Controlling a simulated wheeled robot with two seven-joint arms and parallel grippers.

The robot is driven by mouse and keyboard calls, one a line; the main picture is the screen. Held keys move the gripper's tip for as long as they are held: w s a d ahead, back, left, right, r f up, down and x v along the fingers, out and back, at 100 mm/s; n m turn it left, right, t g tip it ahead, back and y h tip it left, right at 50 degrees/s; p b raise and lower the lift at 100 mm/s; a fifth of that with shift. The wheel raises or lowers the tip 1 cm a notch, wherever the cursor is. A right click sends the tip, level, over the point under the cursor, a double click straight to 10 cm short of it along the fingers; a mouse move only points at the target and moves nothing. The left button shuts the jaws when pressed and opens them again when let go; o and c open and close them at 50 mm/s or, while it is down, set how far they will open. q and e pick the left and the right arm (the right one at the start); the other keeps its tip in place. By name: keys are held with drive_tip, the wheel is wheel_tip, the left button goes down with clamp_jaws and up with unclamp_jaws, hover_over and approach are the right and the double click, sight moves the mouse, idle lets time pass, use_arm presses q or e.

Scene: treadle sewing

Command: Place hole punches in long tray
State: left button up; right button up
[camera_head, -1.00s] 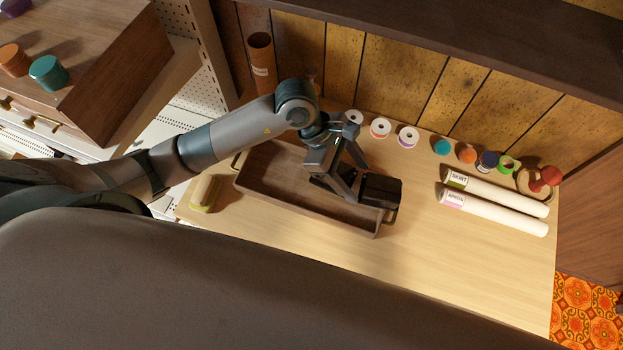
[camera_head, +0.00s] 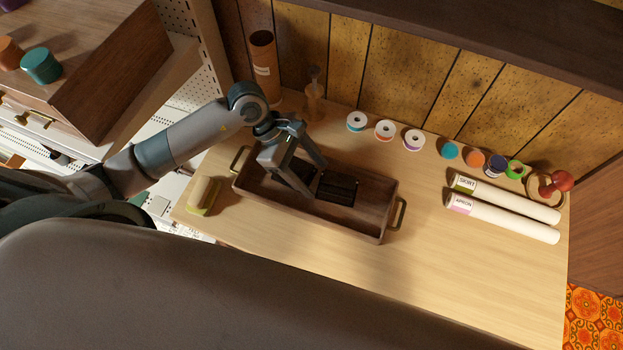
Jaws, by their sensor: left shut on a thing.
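The long tray (camera_head: 372,225) is a brown wooden box with brass handles at both ends, standing on the light wooden table. My left gripper (camera_head: 318,181) reaches down over the middle of the tray. It is shut on a black hole punch (camera_head: 340,188), which is over or inside the tray's right half; I cannot tell if it touches the floor. A dark patch shows between the fingers, and I cannot tell whether it is part of the same punch or another one. My right gripper is not in view.
A yellowish block (camera_head: 203,196) lies left of the tray. Thread spools (camera_head: 384,130) and small coloured pots (camera_head: 473,158) line the back. Two labelled rolls (camera_head: 505,218) lie at right. A brown cylinder (camera_head: 264,65) and a bottle (camera_head: 314,100) stand behind the tray. The front table is clear.

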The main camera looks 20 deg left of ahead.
sight(311, 180)
use_arm(q)
wheel_tip(311, 180, down, 3)
drive_tip(key=shift+f+b, duration=0.2)
drive_tip(key=shift+b, duration=0.7)
drive_tip(key=shift+f, duration=0.25)
drive_tip(key=o, duration=1.7)
drive_tip(key=shift+a+r, duration=0.1)
